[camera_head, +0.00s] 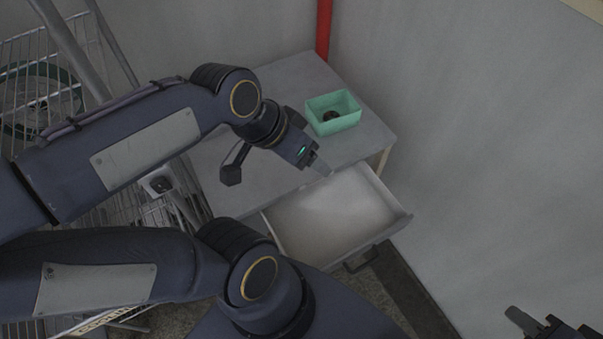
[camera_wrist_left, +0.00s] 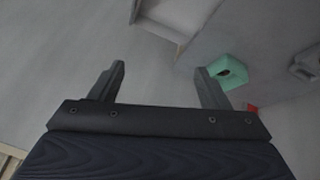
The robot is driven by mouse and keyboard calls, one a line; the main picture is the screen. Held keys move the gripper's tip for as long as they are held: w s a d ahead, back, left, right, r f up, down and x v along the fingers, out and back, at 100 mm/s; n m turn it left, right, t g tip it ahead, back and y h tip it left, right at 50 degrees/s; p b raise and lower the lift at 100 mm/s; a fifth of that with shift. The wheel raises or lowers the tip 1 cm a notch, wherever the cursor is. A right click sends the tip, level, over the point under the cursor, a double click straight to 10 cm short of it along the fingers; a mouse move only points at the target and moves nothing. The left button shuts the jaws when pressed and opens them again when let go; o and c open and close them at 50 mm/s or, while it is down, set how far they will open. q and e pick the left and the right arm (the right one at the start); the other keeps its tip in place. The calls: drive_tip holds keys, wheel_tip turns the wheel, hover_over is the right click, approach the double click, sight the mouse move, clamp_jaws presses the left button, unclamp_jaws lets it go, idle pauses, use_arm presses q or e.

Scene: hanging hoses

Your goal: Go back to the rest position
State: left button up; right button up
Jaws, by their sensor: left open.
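My left gripper (camera_head: 318,166) is above the front edge of the grey cabinet, by the pulled-out drawer (camera_head: 335,215). In the left wrist view its two fingers (camera_wrist_left: 163,83) are spread apart with nothing between them. My right gripper (camera_head: 548,326) is at the bottom right corner, partly cut off by the frame edge. I cannot tell its jaw opening, and I see nothing held in it.
A green open box (camera_head: 345,124) with a small dark item inside stands on the cabinet top (camera_head: 285,75). The drawer looks empty. A wire rack (camera_head: 40,60) stands at the left, a red pipe (camera_head: 323,28) behind. Grey wall bounds the right.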

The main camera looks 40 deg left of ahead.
use_arm(q)
drive_tip(key=s+n, duration=0.1)
drive_tip(key=s+d+f+n, duration=0.1)
drive_tip(key=s+d+n, duration=0.1)
drive_tip(key=shift+f+h, duration=0.35)
drive_tip(key=shift+h, duration=0.05)
drive_tip(key=shift+f, duration=0.1)
